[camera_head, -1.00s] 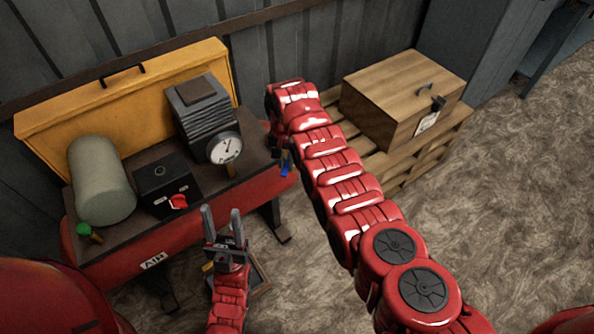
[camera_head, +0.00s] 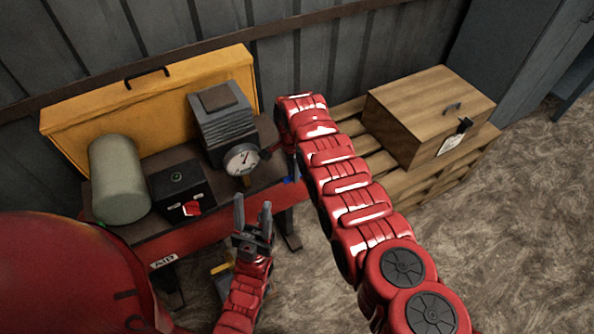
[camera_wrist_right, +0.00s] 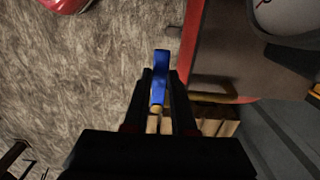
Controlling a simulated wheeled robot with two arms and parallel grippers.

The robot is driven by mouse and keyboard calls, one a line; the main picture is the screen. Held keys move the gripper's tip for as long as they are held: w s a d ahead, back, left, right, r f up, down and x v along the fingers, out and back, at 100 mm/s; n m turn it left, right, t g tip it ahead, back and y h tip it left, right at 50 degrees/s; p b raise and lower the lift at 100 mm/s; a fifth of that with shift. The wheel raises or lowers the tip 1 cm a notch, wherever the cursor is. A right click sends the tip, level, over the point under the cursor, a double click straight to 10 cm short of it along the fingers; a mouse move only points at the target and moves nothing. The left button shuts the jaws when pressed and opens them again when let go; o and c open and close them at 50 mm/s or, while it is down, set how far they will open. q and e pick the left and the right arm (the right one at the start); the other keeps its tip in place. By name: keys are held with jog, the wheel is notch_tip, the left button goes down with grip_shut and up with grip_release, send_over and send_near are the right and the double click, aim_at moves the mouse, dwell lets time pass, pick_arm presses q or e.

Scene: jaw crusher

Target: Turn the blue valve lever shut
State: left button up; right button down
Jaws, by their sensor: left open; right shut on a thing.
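The blue valve lever (camera_wrist_right: 160,75) sits between the two dark fingers of my right gripper (camera_wrist_right: 160,85) in the right wrist view, with a brassy end (camera_wrist_right: 156,109) nearest the palm. My right gripper is shut on it.
A wooden chest (camera_head: 413,123) stands on a pallet (camera_head: 481,153) at right. Open floor (camera_head: 520,230) lies at lower right.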

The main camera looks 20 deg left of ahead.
dwell(0.5)
jog(key=c, duration=0.7)
grip_release()
jog(key=shift+w+r, duration=0.1)
jog(key=shift+r, duration=0.45)
notch_tip(320, 180, up, 16)
jog(key=shift+r+p, duration=0.15)
jog(key=shift+p, duration=0.6)
